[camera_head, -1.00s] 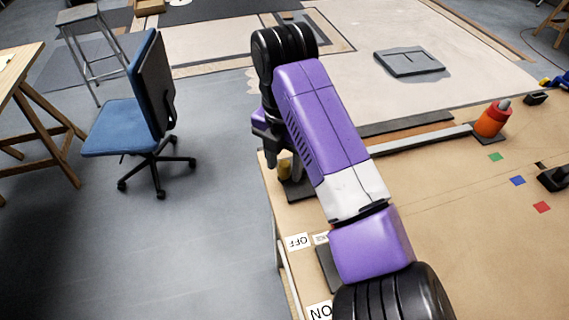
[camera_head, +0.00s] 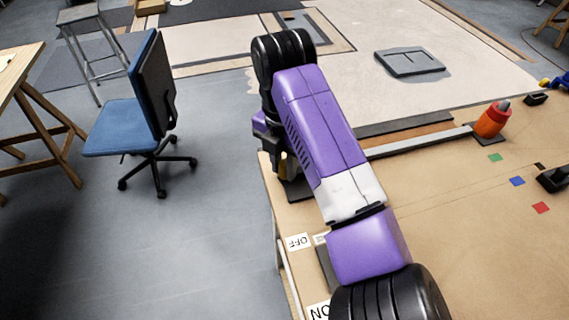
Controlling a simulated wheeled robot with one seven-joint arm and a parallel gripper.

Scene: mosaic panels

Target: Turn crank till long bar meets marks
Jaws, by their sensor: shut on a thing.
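My gripper (camera_head: 277,152) is at the left edge of the wooden table, partly hidden behind my purple forearm. Its dark fingers point down and are shut on a small yellowish part, apparently the crank's handle (camera_head: 291,172). The rest of the crank is hidden by my arm or too small to make out. A long light-grey bar (camera_head: 420,141) runs from behind my forearm toward an orange cylinder (camera_head: 491,120). I cannot tell whether it is the long bar meant.
A black device (camera_head: 555,178) sits at the right. A blue chair (camera_head: 130,125) stands on the floor to the left. The table's middle right is mostly clear.

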